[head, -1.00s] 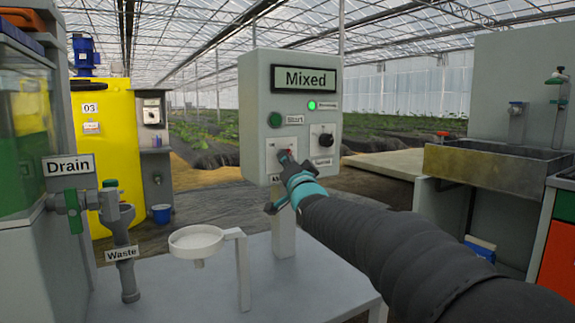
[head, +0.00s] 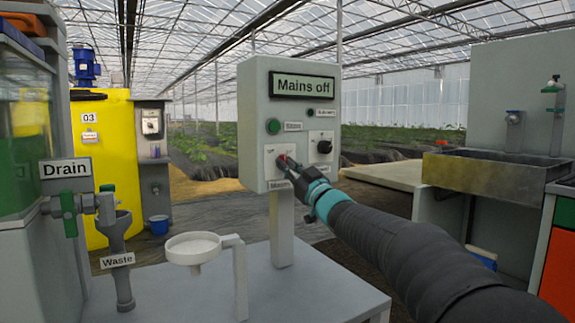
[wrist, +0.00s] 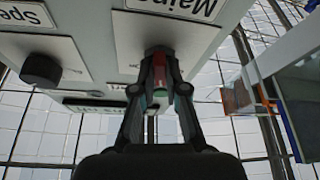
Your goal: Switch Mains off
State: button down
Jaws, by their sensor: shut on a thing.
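The grey control box (head: 250,110) stands on a post on the bench. Its display (head: 302,86) reads "Mains off". The Mains switch, a red handle (head: 283,160), is on a white plate at the box's lower left. My gripper (head: 292,168) is at that plate with its fingers closed around the red handle. The wrist view shows the fingers (wrist: 157,95) on either side of the red Mains handle (wrist: 159,62), which partly hide it. The small lamp (head: 311,113) at the upper right of the box is dark.
A green Start button (head: 273,126) and a black knob (head: 324,146) are on the same box face. A white funnel on a stand (head: 194,247) and a Drain valve (head: 70,212) are to the left. A sink (head: 480,178) is at right.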

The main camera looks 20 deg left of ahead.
jog(key=shift+w+d+r+n+g+y+p, duration=0.15)
jog(key=shift+n+g+p, duration=0.45)
jog(key=shift+n, duration=0.8)
jog(key=shift+s+a+r+n+g+y+p, duration=0.1)
jog(key=shift+n+g+p, duration=0.45)
jog(key=shift+n, duration=0.85)
jog(key=shift+w+d+r+n+g+y+p, duration=0.15)
jog(key=shift+n+g+p, duration=0.45)
jog(key=shift+n, duration=0.8)
jog(key=shift+f+n+g, duration=0.1)
jog(key=shift+n+g, duration=0.2)
jog(key=shift+g, duration=0.05)
jog(key=c, duration=1.2)
grip_release()
jog(key=shift+a+f, duration=0.15)
jog(key=v, duration=1.2)
